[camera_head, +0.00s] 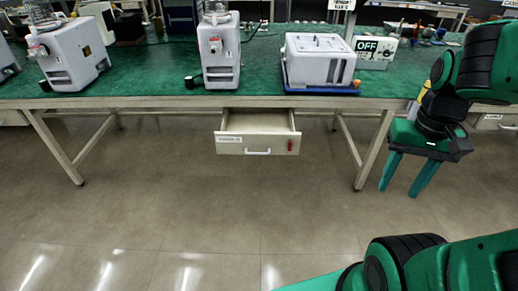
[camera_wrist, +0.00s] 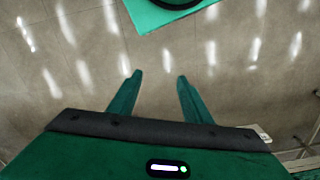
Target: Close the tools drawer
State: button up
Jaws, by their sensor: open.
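The tools drawer (camera_head: 257,146) hangs under the green-topped workbench (camera_head: 130,88) and is pulled out, its inside showing from above. Its beige front has a pale handle, a label at the left and a small red item at the right. My gripper (camera_head: 404,189) is to the right of the drawer, beyond the bench's right leg in the picture, pointing down. Its two green fingers are apart with nothing between them. The wrist view also shows the open fingers (camera_wrist: 158,76) over bare floor. The drawer is not in the wrist view.
White pump units stand on the bench, one (camera_head: 219,50) above the drawer and another (camera_head: 319,60) on a blue tray. An OFF sign (camera_head: 375,52) stands to its right. The bench's right leg (camera_head: 375,150) lies between drawer and gripper. The floor (camera_head: 200,210) before the drawer is clear.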

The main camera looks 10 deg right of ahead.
aim_at(258, 126)
jog(key=z, duration=0.5)
jog(key=i, duration=0.7)
jog(key=u, duration=3.05)
jog(key=i, duration=0.9)
jog(key=z, duration=0.45)
